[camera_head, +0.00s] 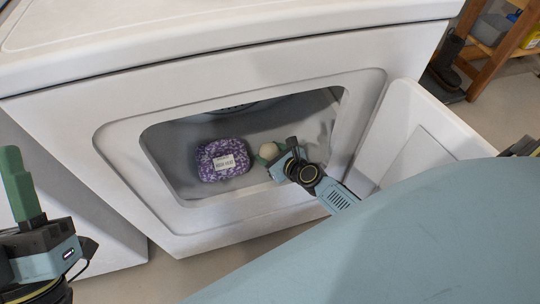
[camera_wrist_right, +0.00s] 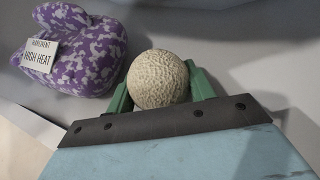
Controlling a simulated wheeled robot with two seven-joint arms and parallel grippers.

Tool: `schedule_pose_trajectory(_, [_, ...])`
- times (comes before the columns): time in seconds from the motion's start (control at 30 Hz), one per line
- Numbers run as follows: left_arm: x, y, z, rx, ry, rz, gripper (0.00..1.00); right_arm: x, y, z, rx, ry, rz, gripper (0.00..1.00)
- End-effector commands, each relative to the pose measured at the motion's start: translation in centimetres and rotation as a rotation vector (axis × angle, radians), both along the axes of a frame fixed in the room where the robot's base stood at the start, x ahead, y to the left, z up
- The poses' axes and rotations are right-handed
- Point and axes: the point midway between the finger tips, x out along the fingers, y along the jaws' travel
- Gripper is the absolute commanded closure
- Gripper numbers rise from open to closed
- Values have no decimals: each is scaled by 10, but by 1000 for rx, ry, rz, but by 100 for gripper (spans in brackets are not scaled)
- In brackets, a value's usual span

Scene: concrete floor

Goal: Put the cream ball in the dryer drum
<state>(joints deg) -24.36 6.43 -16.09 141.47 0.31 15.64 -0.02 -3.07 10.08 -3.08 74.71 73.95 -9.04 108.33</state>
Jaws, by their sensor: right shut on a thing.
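The cream ball (camera_wrist_right: 158,79) is a textured round ball held between the green fingers of my right gripper (camera_wrist_right: 160,92) in the right wrist view. In the head view the ball (camera_head: 269,151) and my right gripper (camera_head: 268,156) are at the opening of the dryer drum (camera_head: 183,132), inside its right part. A purple mottled bundle (camera_head: 222,160) with a white label lies in the drum just left of the ball. My left gripper (camera_head: 18,185) is at the left edge of the head view, with its green finger pointing up; its opening cannot be made out.
The dryer's door (camera_head: 425,130) stands open on the right. The opening's rim (camera_head: 165,215) surrounds the drum. A wooden shelf (camera_head: 490,55) with items and a dark boot (camera_head: 449,50) are at the upper right.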

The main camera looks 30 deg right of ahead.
Motion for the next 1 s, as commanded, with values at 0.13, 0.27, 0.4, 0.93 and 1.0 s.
schedule_pose_trajectory(0.13, [-1, 0, 1, -5, -15, 0, 64, 0, 0, 0, 0, -1, -1, 69])
schedule_pose_trajectory(0.27, [-1, 0, 1, -4, -13, 0, 64, 0, 0, 0, 0, -1, -1, 69])
schedule_pose_trajectory(0.4, [-4, 1, 2, -11, -36, 0, 64, 0, 0, -3, 0, -1, -1, 69])
schedule_pose_trajectory(0.93, [-5, 1, 3, -15, -51, 0, 64, 0, 0, -3, 0, 0, 0, 25])
schedule_pose_trajectory(1.0, [-4, 1, 4, -13, -43, 0, 64, 0, 0, -1, 0, 0, 0, 25])
